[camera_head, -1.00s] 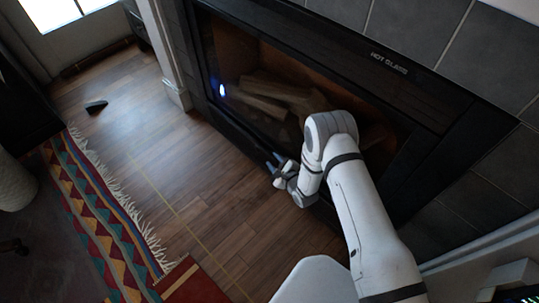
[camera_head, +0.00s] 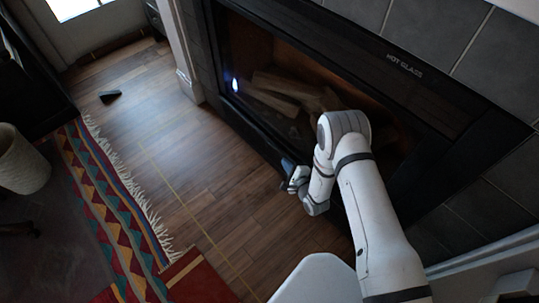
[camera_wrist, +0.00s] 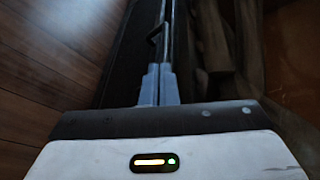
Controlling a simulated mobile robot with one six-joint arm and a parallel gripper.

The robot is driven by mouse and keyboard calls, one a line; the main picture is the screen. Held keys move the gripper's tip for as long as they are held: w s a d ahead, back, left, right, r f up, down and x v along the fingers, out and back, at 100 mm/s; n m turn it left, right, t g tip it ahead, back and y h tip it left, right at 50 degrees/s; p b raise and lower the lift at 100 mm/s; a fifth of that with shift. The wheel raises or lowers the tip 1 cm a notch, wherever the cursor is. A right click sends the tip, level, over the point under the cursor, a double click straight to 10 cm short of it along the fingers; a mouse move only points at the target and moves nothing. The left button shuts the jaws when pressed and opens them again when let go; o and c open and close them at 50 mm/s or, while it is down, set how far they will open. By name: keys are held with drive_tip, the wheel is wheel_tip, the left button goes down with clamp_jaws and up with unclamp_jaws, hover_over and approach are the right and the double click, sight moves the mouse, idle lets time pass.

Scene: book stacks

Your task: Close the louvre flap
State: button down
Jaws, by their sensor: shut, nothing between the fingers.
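The louvre flap seems to be part of the black strip (camera_head: 245,128) low along the fireplace front, below the glass; its slats and hinge are too dark to make out. In the wrist view a long dark panel (camera_wrist: 122,60) with a thin pale edge runs away from me, and a small dark handle-like loop (camera_wrist: 155,34) stands out just beyond my fingertips. How far the flap stands open I cannot tell. My gripper (camera_head: 288,165) is low beside this strip, over the floor. In the wrist view its two blue-grey fingers (camera_wrist: 158,68) are together and empty, pointing along the panel.
The fireplace (camera_head: 330,60) has dark glass with logs (camera_head: 275,90) and a bluish-white glint. Clear wooden floor (camera_head: 195,150) lies left of it. A patterned fringed rug (camera_head: 105,200), a small black wedge (camera_head: 110,96) and a pale basket (camera_head: 20,160) are farther left.

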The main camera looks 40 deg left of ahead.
drive_tip(key=s+a+f+m+t+y+b, duration=0.1)
drive_tip(key=s+a+f+m+t+b, duration=0.2)
drive_tip(key=m, duration=1.3)
drive_tip(key=s+a+f+m+t+y+b, duration=0.15)
drive_tip(key=s+f+m+b, duration=0.3)
drive_tip(key=m, duration=1.05)
drive_tip(key=w+a+r+b, duration=0.1)
drive_tip(key=w+a+b, duration=0.4)
drive_tip(key=w+a, duration=0.3)
drive_tip(key=shift+w+r+g, duration=0.35)
drive_tip(key=shift+r, duration=0.05)
